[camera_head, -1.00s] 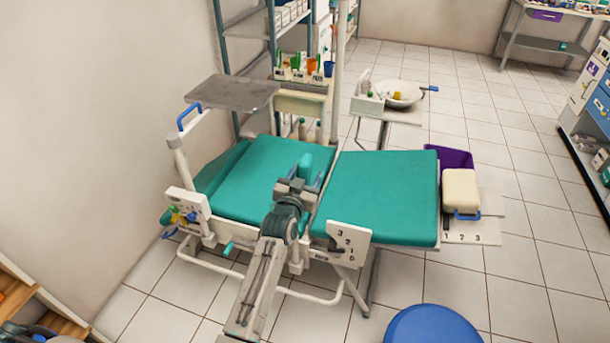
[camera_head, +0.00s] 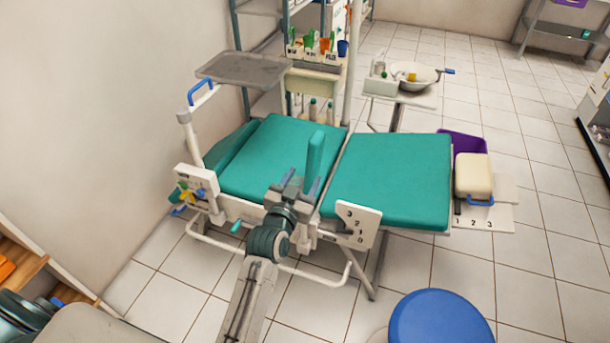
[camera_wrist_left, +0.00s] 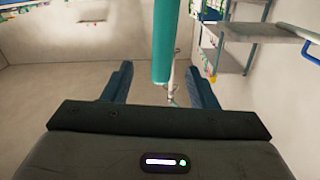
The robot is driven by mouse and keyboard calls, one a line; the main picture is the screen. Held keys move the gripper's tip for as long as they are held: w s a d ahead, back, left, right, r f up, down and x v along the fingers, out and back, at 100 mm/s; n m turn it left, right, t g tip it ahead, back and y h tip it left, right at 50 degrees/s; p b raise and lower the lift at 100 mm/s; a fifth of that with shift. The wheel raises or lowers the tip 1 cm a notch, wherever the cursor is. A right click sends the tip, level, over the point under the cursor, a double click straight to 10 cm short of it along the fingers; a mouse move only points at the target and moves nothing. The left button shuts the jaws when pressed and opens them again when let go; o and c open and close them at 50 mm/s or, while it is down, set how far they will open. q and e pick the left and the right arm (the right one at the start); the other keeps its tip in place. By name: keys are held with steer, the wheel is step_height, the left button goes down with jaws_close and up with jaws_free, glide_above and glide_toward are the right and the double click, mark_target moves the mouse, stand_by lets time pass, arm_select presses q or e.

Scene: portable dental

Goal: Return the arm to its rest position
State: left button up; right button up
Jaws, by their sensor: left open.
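My left arm comes up from the bottom of the head view. Its gripper (camera_head: 304,180) is open at the near side of the teal dental chair (camera_head: 395,180). I cannot tell whether the fingers touch the pad. My right gripper is not in view.
A grey tray (camera_head: 243,69) stands over the chair's left end. A numbered white plate (camera_head: 358,226) is on the near side. A blue stool (camera_head: 440,320) is at front right. A basin (camera_head: 415,76) stands behind. Tiled floor is free at right.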

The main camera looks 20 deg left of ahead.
arm_select(q)
steer(key=shift+f, duration=0.1)
stand_by(0.3)
steer(key=s+a+f+g, duration=0.1)
steer(key=s+f+g, duration=0.3)
steer(key=f, duration=0.9)
steer(key=s+a+f+g, duration=0.15)
steer(key=s+f, duration=0.35)
steer(key=f, duration=0.8)
steer(key=s+f+g, duration=0.3)
steer(key=s+f, duration=0.2)
steer(key=f, duration=0.8)
steer(key=s+a+f+g, duration=0.2)
steer(key=s+f, duration=0.5)
steer(key=s, duration=0.5)
steer(key=s+a+f+g+y, duration=0.1)
steer(key=s+a+f+g, duration=0.2)
steer(key=s+f, duration=0.4)
steer(key=s+a+f+n+g, duration=0.1)
steer(key=s+a+f+g, duration=0.2)
steer(key=s, duration=1.4)
step_height(320, 180, down, 4)
steer(key=shift+s+a+f, duration=0.15)
steer(key=shift+a+f, duration=0.05)
steer(key=shift+a, duration=0.45)
